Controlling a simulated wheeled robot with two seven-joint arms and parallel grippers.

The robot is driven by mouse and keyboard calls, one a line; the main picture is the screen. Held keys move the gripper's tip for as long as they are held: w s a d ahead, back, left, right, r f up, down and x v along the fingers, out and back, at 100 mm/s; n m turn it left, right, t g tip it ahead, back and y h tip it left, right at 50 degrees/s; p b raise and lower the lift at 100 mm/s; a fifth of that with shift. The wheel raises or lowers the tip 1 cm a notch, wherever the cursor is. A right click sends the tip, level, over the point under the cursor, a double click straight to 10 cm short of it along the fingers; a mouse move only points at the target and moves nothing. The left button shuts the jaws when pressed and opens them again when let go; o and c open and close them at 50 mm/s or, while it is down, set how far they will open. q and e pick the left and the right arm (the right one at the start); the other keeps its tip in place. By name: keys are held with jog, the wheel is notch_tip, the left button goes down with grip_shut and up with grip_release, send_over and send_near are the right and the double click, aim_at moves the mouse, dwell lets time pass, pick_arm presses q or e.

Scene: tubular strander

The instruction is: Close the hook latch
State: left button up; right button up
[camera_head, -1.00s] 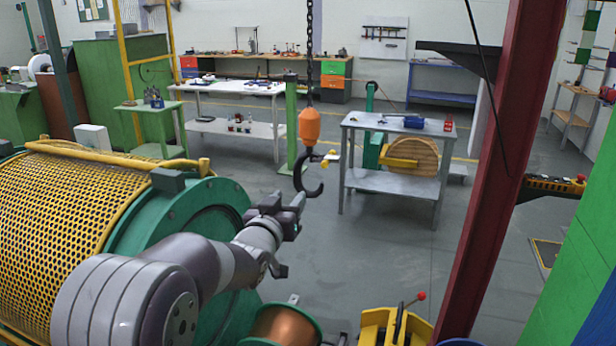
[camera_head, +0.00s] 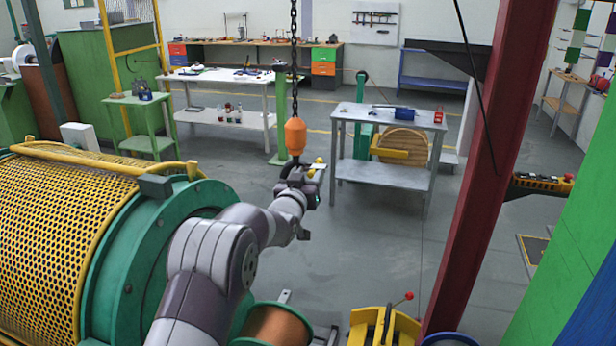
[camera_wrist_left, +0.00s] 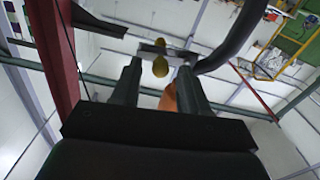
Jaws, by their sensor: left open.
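The orange hook block (camera_head: 295,136) hangs on a dark chain (camera_head: 293,60) in the middle of the head view. Its black hook is mostly hidden there behind my left gripper (camera_head: 304,177). In the left wrist view the dark curved hook (camera_wrist_left: 236,42) shows at the upper right. The latch, a pale metal piece with yellow knobs (camera_head: 319,164), sits beside the hook. In the left wrist view the latch (camera_wrist_left: 150,48) lies across the space at the two fingertips, with a yellow knob (camera_wrist_left: 160,68) between them in the picture. The left gripper is open; contact cannot be told.
A green-ended machine with a yellow mesh guard (camera_head: 60,205) stands at the left, under my left arm. A grey table (camera_head: 385,178) stands behind and right of the hook. A dark red post (camera_head: 490,170) rises at the right. Open floor lies between them.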

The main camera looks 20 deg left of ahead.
pick_arm(q)
jog(key=shift+s, duration=0.15)
jog(key=c, duration=0.3)
grip_shut()
jog(key=shift+f+m+b, duration=0.25)
jog(key=shift+m+b, duration=0.05)
jog(key=shift+b, duration=0.5)
jog(key=shift+a+f+m+b, duration=0.3)
jog(key=shift+f+m+b, duration=0.2)
jog(key=shift+m+b, duration=2.1)
jog(key=shift+a+f+m+b, duration=0.3)
jog(key=shift+f+m+b, duration=0.25)
jog(key=shift+m+b, duration=2)
jog(key=shift+a+f+m+b, duration=0.4)
jog(key=shift+m+b, duration=1.35)
jog(key=shift+b, duration=1.6)
